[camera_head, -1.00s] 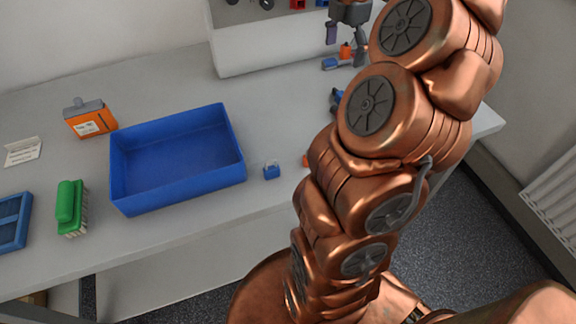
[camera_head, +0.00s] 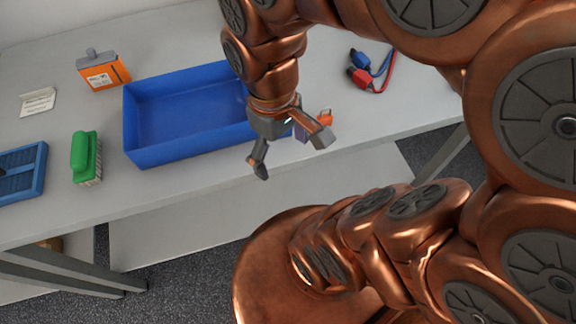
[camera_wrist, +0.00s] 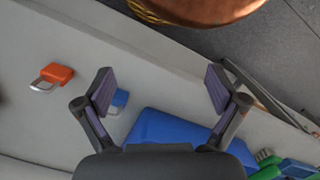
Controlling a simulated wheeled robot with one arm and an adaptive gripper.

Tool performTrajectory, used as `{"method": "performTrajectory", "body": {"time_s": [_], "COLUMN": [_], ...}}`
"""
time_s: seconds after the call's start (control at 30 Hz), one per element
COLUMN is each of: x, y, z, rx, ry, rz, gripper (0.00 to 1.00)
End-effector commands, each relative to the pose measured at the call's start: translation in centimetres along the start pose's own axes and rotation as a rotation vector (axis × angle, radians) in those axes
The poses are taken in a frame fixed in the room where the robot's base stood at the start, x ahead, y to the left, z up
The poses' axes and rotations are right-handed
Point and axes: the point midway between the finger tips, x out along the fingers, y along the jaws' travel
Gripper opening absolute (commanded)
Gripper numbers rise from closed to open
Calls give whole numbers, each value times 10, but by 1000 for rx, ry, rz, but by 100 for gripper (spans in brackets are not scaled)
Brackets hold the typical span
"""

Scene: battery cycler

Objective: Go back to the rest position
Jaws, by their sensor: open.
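My gripper (camera_head: 291,156) hangs over the front edge of the grey table, just in front of the right end of the blue bin (camera_head: 135,150). Its two fingers are spread apart, with nothing between them. In the wrist view my gripper (camera_wrist: 160,84) is also open and empty, above the pale table top (camera_wrist: 150,60). My arm is bent, with its upper links filling the right of the head view.
A red-orange padlock (camera_wrist: 55,74) and a small blue object (camera_wrist: 119,99) lie by the fingers. Red and blue cables (camera_head: 370,70) lie at the back right. A green brush (camera_head: 86,157), orange box (camera_head: 103,74) and blue tray (camera_head: 38,172) are at left.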

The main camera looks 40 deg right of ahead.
Motion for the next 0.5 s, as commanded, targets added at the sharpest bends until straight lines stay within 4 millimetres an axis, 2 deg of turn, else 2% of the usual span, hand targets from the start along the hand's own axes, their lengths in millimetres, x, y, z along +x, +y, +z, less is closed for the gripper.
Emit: {"method": "performTrajectory", "body": {"time_s": [0.1, 0.2, 0.5], "x": [15, 20, 21], "y": [-9, -12, -13], "z": [17, 23, 24], "rx": [118, 171, 186], "ry": [-14, -18, -19], "rz": [-1, -2, -3], "gripper": [95, 95, 95]}}
